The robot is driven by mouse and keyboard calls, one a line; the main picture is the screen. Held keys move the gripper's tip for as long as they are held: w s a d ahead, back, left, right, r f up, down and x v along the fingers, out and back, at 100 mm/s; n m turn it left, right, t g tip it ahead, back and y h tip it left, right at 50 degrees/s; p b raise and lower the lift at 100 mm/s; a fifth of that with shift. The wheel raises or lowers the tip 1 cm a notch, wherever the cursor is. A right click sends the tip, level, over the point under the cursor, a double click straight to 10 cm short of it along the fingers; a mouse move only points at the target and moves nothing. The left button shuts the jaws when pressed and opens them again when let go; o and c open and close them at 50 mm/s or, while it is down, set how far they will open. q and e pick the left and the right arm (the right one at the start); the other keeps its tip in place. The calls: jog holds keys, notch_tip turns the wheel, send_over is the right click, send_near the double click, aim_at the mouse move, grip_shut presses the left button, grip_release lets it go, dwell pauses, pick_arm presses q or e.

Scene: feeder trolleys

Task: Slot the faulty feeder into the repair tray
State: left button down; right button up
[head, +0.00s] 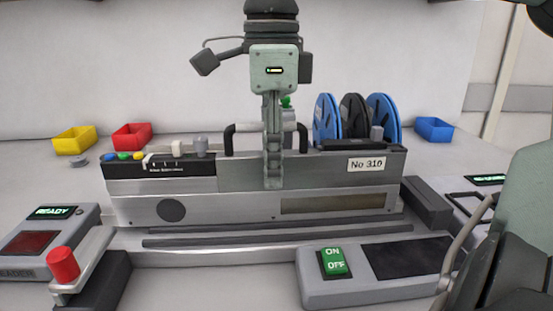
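A long grey feeder (240,207) labelled "No 310" stands upright in the middle of the head view, on a low grey base with rails (280,243). A black handle (240,127) rises from its top. My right gripper (273,180) points down at the middle of the feeder. One finger shows in front of the handle and the feeder's near face. The other finger is hidden, so its opening and any grip on the handle cannot be told. My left gripper is not in view. I cannot tell which part is the repair tray.
Blue and black reels (327,120) stand at the feeder's right end. A green ON/OFF switch (334,262) is in front. A READY box (45,240) and red knob (63,265) are front left. Yellow (75,140), red (132,136) and blue (434,129) bins stand behind.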

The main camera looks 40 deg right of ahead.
jog(key=o, duration=0.3)
notch_tip(320, 180, up, 12)
dwell(0.6)
